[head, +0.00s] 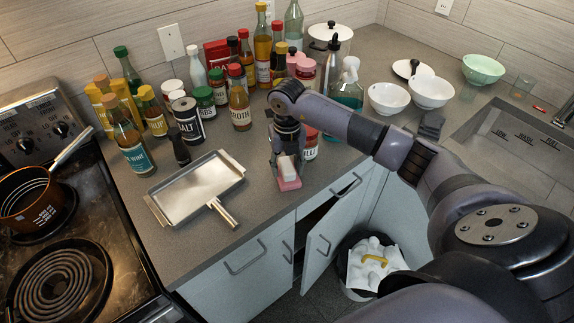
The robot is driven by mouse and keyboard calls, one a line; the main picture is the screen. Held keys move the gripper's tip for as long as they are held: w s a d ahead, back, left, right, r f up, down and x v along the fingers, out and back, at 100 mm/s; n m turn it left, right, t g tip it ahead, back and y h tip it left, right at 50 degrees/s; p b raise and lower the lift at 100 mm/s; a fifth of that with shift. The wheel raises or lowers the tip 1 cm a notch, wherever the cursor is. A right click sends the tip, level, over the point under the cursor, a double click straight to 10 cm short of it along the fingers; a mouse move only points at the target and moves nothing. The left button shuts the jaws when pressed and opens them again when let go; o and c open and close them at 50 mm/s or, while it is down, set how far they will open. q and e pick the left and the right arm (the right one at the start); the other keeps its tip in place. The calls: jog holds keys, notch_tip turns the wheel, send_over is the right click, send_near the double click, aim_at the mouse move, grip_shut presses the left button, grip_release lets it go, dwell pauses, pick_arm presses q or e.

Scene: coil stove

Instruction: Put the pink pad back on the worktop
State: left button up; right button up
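The pink pad (289,184) shows at the front edge of the worktop (262,205), with a white block-like part (287,167) on its upper side. My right gripper (286,158) points down right over it, with its fingers around the white part. I cannot tell whether the fingers press on it, or whether the pad touches the worktop. My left gripper is not in view.
A metal tray pan (197,186) lies to the left, its handle toward the front edge. Bottles and cans crowd behind, and a red-lidded jar (310,150) stands close right of the gripper. A cabinet door (325,243) hangs open below, near a bin (352,292).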

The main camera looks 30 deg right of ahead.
aim_at(287, 164)
jog(key=shift+o, duration=0.2)
jog(key=shift+r, duration=0.1)
jog(key=shift+r, duration=0.2)
notch_tip(287, 164, up, 12)
jog(key=b, duration=0.3)
jog(key=shift+f, duration=0.15)
